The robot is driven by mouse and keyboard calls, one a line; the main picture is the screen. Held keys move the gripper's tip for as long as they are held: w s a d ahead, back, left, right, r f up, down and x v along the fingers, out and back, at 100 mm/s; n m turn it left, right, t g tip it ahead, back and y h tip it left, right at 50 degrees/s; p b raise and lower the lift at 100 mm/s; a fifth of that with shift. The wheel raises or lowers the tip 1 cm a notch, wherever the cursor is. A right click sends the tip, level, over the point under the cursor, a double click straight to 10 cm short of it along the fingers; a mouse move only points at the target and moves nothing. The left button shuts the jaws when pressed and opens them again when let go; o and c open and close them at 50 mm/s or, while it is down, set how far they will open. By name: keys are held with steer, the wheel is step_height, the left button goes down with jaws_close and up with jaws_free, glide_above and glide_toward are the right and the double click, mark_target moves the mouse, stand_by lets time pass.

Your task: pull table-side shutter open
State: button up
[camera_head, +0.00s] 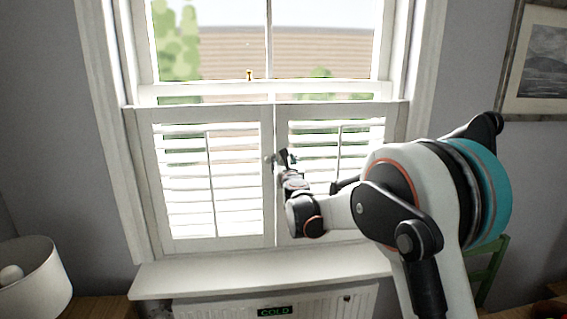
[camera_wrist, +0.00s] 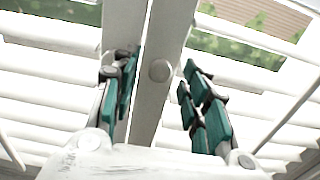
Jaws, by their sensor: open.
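Two white louvred shutters, a left one (camera_head: 190,185) and a right one (camera_head: 362,140), cover the lower half of the window. They appear shut and meet at a centre seam. In the wrist view a small round knob (camera_wrist: 160,70) sits on the stile just right of the seam. My gripper (camera_head: 282,158) is at the seam, about halfway up the shutters. The wrist view shows my gripper (camera_wrist: 160,95) open, its teal-padded fingers on either side of the knob, with gaps to it. My arm hides the right shutter's lower part.
A white sill (camera_head: 200,279) juts out below the shutters, above a radiator (camera_head: 215,310). A white lamp (camera_head: 40,285) stands at lower left. A green chair (camera_head: 490,268) is partly hidden behind my arm. A framed picture (camera_head: 540,65) hangs at upper right.

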steer(key=shift+w, duration=0.95)
